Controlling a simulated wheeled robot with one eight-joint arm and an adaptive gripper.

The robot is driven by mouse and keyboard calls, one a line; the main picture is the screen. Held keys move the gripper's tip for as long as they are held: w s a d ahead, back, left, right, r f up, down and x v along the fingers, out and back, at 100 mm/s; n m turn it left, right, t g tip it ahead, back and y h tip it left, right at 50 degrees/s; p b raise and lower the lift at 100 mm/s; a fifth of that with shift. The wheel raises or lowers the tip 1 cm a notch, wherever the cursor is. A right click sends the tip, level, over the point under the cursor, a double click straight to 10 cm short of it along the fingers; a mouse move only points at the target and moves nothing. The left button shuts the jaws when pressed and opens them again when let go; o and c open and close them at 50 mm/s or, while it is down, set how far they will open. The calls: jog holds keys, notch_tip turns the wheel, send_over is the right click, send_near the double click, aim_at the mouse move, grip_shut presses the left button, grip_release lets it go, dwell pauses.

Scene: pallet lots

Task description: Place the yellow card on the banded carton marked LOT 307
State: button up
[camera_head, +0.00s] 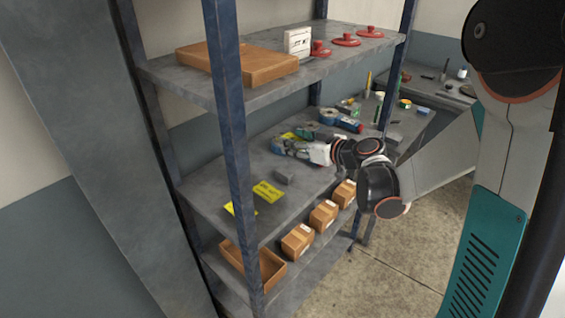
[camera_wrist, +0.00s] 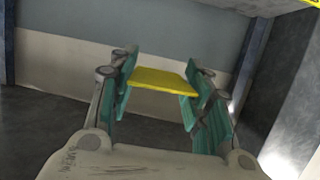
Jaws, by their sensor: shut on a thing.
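My gripper (camera_head: 283,146) is over the middle shelf (camera_head: 216,172), shut on a yellow card. In the wrist view the yellow card (camera_wrist: 160,80) lies flat between the teal fingers of my gripper (camera_wrist: 163,88). In the head view a yellow patch (camera_head: 289,135) shows beside the fingers. Small brown cartons with pale labels stand on the lower shelf: a near one (camera_head: 297,241), a middle one (camera_head: 323,214) and a far one (camera_head: 345,193). Their markings are too small to read, so I cannot tell which is LOT 307.
An open brown tray (camera_head: 273,273) is on the lower shelf. A blue post (camera_head: 233,150) stands in front. Tools (camera_head: 346,123) crowd the middle shelf's far end.

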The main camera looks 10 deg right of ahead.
aim_at(286, 171)
jog(key=w+r+n+g+y, duration=0.1)
jog(key=w+r, duration=0.1)
jog(key=w+r+n+g+y, duration=0.1)
jog(key=r+n+y, duration=0.1)
jog(key=shift+w+r, duration=0.35)
jog(key=shift+w, duration=0.05)
jog(key=shift+w+r+g, duration=0.1)
jog(key=shift+r+g, duration=0.2)
jog(key=shift+r, duration=0.05)
notch_tip(286, 171, down, 20)
jog(key=b, duration=0.7)
jog(key=shift+r, duration=0.15)
jog(key=shift+f, duration=0.2)
jog(key=o, duration=0.7)
jog(key=shift+r, duration=0.1)
